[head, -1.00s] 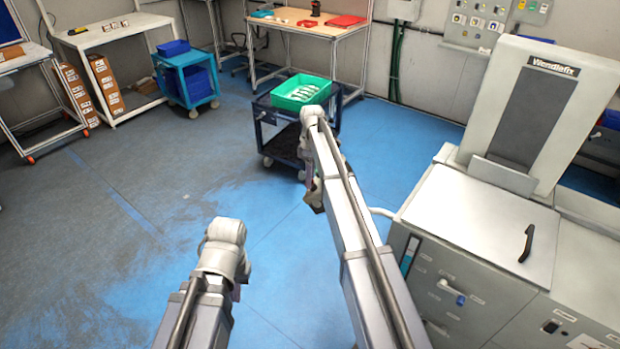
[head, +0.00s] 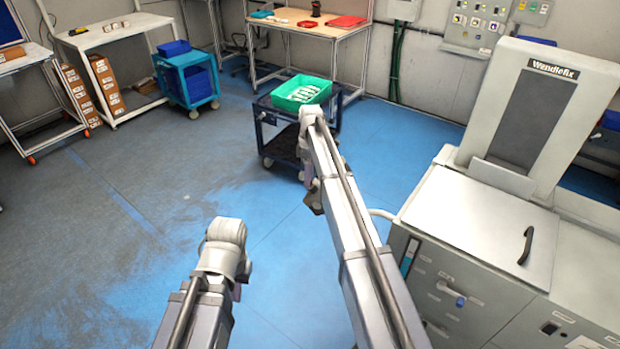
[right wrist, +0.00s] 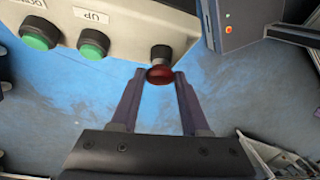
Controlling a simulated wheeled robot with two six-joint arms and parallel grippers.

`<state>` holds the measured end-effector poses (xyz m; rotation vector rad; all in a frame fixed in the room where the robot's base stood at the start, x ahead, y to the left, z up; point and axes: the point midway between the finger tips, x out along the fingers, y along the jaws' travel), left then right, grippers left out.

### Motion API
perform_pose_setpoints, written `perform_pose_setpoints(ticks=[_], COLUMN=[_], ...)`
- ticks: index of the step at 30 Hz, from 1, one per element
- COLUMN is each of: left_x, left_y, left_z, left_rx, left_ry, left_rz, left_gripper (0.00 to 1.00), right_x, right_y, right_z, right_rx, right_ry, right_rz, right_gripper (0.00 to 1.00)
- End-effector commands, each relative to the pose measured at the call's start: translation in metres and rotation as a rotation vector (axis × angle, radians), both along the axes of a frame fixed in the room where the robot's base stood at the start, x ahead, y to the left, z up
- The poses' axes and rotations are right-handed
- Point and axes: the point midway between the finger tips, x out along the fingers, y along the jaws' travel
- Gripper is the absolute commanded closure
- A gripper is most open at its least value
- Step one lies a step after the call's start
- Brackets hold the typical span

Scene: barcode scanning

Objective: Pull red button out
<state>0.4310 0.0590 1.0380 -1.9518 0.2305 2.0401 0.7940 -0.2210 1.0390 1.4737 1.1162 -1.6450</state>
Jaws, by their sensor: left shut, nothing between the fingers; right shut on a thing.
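The red button (right wrist: 159,75) is a round mushroom head on a short black collar. It sits on the underside edge of a grey control box (right wrist: 130,18) in the right wrist view. My right gripper (right wrist: 159,84) is shut on the red button, with one purple finger on each side of it. In the head view my right gripper (head: 309,172) is mostly hidden beside its arm, and the button cannot be seen. My left gripper (head: 237,291) shows only as a small dark piece beside its arm at the bottom. It is shut and empty, away from the button.
Two green buttons (right wrist: 93,44) sit on the same box, by an "UP" label. A green tray (head: 325,92) with white parts stands on a dark trolley (head: 283,148). A large grey machine (head: 470,225) fills the right. Blue floor around the left arm is clear.

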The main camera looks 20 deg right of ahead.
Motion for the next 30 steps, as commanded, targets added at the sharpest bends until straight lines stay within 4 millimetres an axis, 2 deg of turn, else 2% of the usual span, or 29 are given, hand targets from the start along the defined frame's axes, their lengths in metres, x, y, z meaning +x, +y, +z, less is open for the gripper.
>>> perform_pose_setpoints(ticks=[3, 4, 12, 23, 30], left_x=[0.000, 0.000, 0.000, 0.000, 0.000], left_y=[0.000, 0.000, 0.000, 0.000, 0.000], left_z=[0.000, 0.000, 0.000, 0.003, 0.022], left_rx=[0.000, 0.000, 0.000, 0.000, -0.001], left_ry=[0.000, 0.000, 0.000, 0.000, 0.000], left_rz=[0.000, 0.000, 0.000, 0.000, 0.004], left_gripper=[1.00, 1.00, 1.00, 1.00, 1.00], right_x=[0.003, 0.003, 0.002, 0.002, 0.005], right_y=[0.001, 0.001, 0.001, 0.000, -0.001], right_z=[0.000, 0.000, 0.000, 0.003, 0.022], right_rx=[0.004, 0.004, 0.002, 0.002, 0.002], right_ry=[-0.006, -0.006, -0.004, -0.004, -0.004], right_rz=[0.000, 0.000, 0.000, -0.001, -0.001], right_gripper=[1.00, 0.53, 0.24, 0.24, 0.24])
